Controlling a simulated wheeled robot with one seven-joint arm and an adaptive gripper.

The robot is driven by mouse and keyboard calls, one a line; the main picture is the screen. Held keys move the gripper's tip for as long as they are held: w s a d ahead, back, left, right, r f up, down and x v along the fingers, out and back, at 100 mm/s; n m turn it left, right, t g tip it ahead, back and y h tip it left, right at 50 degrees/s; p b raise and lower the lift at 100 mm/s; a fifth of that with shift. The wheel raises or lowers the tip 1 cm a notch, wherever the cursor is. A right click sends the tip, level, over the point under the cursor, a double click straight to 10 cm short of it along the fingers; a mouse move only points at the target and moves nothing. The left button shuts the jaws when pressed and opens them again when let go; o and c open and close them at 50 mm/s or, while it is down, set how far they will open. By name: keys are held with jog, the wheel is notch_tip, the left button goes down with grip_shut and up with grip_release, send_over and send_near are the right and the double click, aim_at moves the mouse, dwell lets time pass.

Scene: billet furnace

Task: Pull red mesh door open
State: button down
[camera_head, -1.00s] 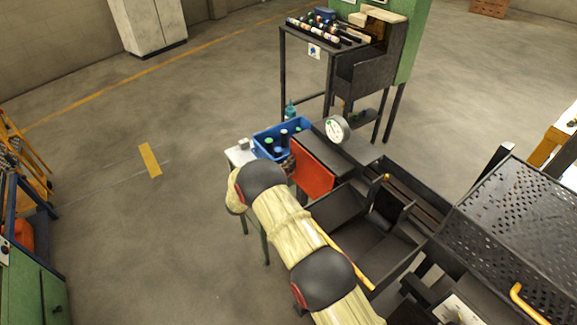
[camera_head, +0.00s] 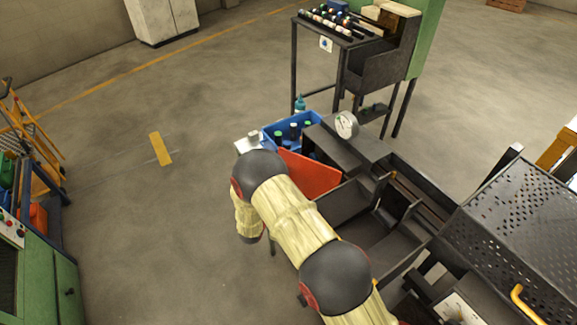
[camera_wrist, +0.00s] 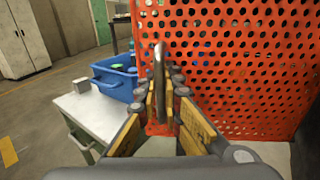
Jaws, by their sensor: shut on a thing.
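The red mesh door (camera_wrist: 232,60) fills the upper right of the wrist view, its face full of round holes. In the head view the red door (camera_head: 310,173) stands swung out at an angle from the dark furnace frame. A metal handle (camera_wrist: 159,68) stands out from the door between my fingers. My gripper (camera_wrist: 162,98) is shut on this handle, its padded fingers on either side of it. In the head view my arm hides the gripper and the handle.
A black perforated cover (camera_head: 530,215) lies to the right.

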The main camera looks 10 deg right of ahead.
jog(key=s+a+n+t+y+p, duration=0.1)
jog(key=s+a+y, duration=0.1)
jog(key=s, duration=1.6)
jog(key=shift+s+n, duration=0.3)
jog(key=shift+s, duration=0.05)
jog(key=shift+a, duration=0.1)
jog(key=c, duration=2.3)
grip_release()
jog(key=shift+a, duration=0.15)
jog(key=shift+s, duration=0.1)
jog(key=shift+s, duration=0.1)
jog(key=v, duration=1.1)
jog(key=shift+s, duration=0.4)
